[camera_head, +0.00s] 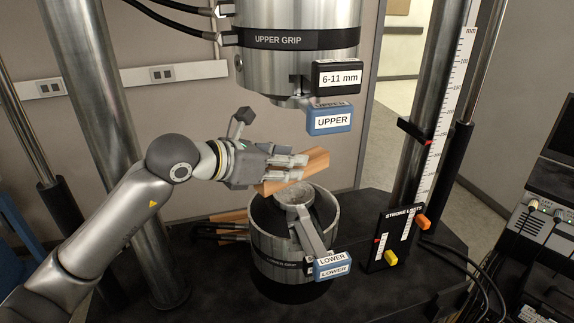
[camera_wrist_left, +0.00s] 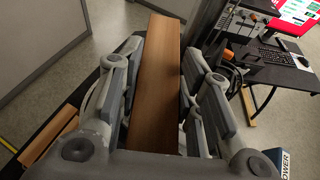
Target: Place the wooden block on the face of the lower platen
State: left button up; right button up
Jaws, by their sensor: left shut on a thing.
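The wooden block (camera_head: 317,160) is a long brown bar, held roughly level with a slight tilt in the head view. My left gripper (camera_head: 301,167) is shut on it, and in the left wrist view the block (camera_wrist_left: 157,70) lies between the two fingers. The lower platen (camera_head: 293,194) is a round grey face inside the cylindrical lower grip (camera_head: 278,245). The block appears above the platen and apart from it; its near end overlaps the platen's back left side in the picture. My right gripper is not in view.
The upper grip (camera_head: 295,65) with its blue UPPER tag (camera_head: 329,120) hangs above. Steel columns (camera_head: 85,90) stand at both sides. A blue LOWER handle (camera_head: 332,266) juts out in front. Stroke limits panel (camera_head: 390,238) stands right.

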pick_arm(q)
notch_tip(320, 180, down, 2)
jog(key=shift+w+f+p, duration=0.1)
jog(key=shift+p, duration=0.7)
jog(key=shift+f, duration=0.6)
jog(key=shift+f, duration=0.1)
jog(key=shift+d+f, duration=0.1)
jog(key=shift+f, duration=0.05)
jog(key=o, duration=1.1)
